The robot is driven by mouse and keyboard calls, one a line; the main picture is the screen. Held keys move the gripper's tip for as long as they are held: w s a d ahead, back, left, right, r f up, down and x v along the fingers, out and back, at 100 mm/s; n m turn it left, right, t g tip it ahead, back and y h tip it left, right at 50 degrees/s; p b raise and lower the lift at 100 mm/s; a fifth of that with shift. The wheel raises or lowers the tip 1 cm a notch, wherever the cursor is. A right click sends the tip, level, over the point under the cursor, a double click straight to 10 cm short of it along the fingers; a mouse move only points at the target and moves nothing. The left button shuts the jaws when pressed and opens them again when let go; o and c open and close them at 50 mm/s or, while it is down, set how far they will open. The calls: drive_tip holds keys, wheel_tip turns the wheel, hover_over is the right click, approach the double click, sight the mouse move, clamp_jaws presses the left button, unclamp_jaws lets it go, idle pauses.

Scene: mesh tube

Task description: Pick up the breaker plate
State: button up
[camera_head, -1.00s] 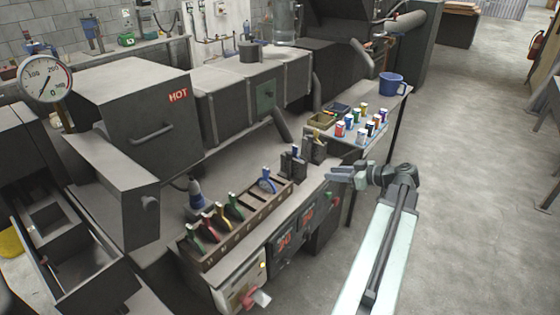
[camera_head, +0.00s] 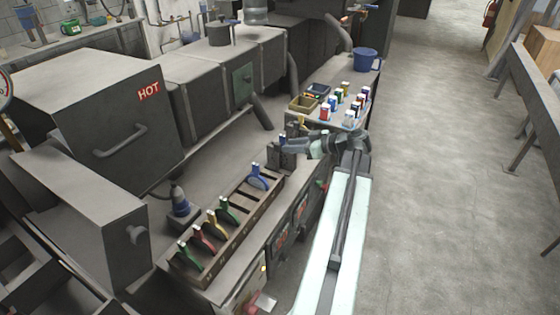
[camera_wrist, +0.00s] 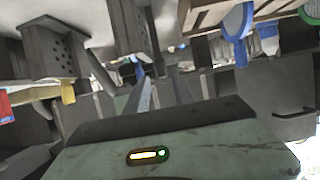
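A rack (camera_head: 228,243) on the bench front holds several upright round plates with coloured handles: green, red, yellow, green and blue. The blue one (camera_head: 258,178) stands apart toward the far end. The wrist view shows a blue-rimmed disc with a pale face (camera_wrist: 238,20) at upper right. I cannot tell which is the breaker plate. Dark blocks (camera_head: 281,158) stand beyond the rack, and one in the wrist view has rows of holes (camera_wrist: 66,52). My gripper (camera_head: 292,146) points left, close to these blocks. Its finger opening is unclear, and nothing held is visible.
A side table holds several small coloured containers (camera_head: 325,113), trays (camera_head: 303,103) and a blue bucket (camera_head: 365,60). A large dark box marked HOT (camera_head: 95,110) stands behind the bench. The floor (camera_head: 430,190) at right is clear.

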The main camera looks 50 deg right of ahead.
sight(280, 154)
drive_tip(key=b+x, duration=0.1)
drive_tip(key=x, duration=0.3)
drive_tip(key=shift+w+a+f+b, duration=0.2)
drive_tip(key=shift+w+b, duration=0.1)
drive_tip(key=shift+b, duration=0.1)
clamp_jaws()
idle(1.0)
